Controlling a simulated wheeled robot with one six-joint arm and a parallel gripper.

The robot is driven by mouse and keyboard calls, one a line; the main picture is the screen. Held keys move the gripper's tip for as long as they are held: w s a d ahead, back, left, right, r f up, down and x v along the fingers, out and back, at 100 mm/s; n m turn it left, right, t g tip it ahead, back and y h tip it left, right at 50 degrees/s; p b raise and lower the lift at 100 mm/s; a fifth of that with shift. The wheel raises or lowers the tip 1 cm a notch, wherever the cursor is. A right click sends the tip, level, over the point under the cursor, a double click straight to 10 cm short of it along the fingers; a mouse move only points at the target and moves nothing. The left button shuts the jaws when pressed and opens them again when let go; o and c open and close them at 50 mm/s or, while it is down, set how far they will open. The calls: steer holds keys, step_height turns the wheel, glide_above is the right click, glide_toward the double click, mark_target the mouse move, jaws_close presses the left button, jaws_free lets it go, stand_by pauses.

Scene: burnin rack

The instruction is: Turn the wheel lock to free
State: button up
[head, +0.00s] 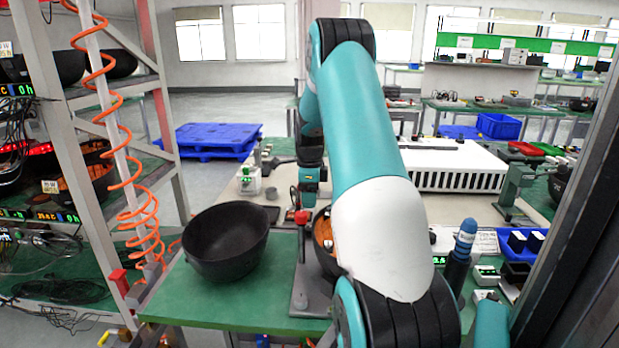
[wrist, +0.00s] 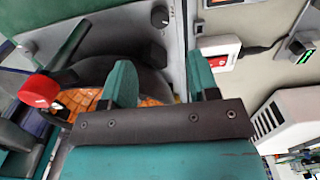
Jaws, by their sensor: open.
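I cannot tell for certain which part is the wheel lock. A yellow handle-like part (head: 104,338) shows at the foot of the left rack, at the bottom edge of the head view; it may be the lock, and its setting cannot be read. My gripper (wrist: 160,82) is open and empty in the wrist view, its two teal fingers apart. In the head view my arm hides its fingertips. It is over the green table, far to the right of the yellow part.
A black bowl (head: 226,240) stands on the green table (head: 210,305). Beside it is a stand with a red knob (head: 301,217); the knob also shows in the wrist view (wrist: 38,90). An orange coiled hose (head: 128,185) hangs by the left rack (head: 75,150).

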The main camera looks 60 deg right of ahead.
step_height(320, 180, up, 7)
glide_above(309, 228)
steer(key=shift+s, duration=0.15)
step_height(309, 228, down, 18)
steer(key=m+p, duration=0.2)
steer(key=m, duration=0.1)
steer(key=m+p, duration=0.1)
steer(key=m, duration=0.1)
steer(key=shift+r, duration=0.25)
stand_by(0.4)
steer(key=c, duration=0.9)
steer(key=n, duration=0.4)
steer(key=shift+n+b, duration=0.35)
steer(key=shift+n, duration=0.05)
steer(key=shift+c, duration=0.2)
